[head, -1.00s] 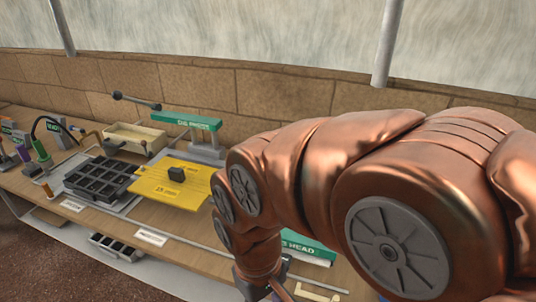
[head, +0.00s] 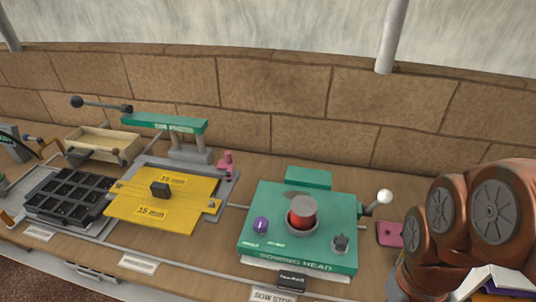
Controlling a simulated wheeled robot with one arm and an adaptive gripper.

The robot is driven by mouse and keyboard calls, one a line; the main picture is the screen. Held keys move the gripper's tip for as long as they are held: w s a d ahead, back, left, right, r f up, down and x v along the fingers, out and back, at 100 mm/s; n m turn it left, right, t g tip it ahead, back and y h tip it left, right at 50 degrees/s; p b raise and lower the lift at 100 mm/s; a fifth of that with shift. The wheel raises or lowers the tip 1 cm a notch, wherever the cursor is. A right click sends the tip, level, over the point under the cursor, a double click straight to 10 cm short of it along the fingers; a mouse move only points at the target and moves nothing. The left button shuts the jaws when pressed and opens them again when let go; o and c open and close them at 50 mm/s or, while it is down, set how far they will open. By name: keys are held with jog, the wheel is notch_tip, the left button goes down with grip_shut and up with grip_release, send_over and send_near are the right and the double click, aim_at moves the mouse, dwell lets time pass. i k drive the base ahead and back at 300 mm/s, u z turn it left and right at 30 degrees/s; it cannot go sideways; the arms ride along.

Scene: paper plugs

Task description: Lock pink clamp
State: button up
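A small pink piece (head: 226,163), the likeliest pink clamp, stands at the back right corner of the grey press base, beside the yellow plate (head: 180,206). Whether it is locked cannot be told at this size. A flat pink plate (head: 390,233) with a dark mark lies on the bench right of the green sowing head; my arm stands just right of it. My copper arm fills the right edge, well away from the small pink piece. My gripper is out of the frame.
The green sowing head (head: 260,235) with a red-topped cup (head: 302,212) and a white-knobbed lever (head: 384,197) stands between the press and my arm. A black cell tray (head: 68,196), a wooden box (head: 103,143) and the green-topped press (head: 165,123) are further left.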

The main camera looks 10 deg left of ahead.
aim_at(228, 163)
jog(key=z, duration=0.1)
jog(key=k, duration=0.8)
jog(key=u, duration=0.95)
jog(key=i, duration=0.45)
jog(key=z, duration=0.05)
jog(key=k, duration=0.65)
jog(key=u, duration=0.45)
jog(key=i, duration=1.3)
jog(key=z, duration=0.1)
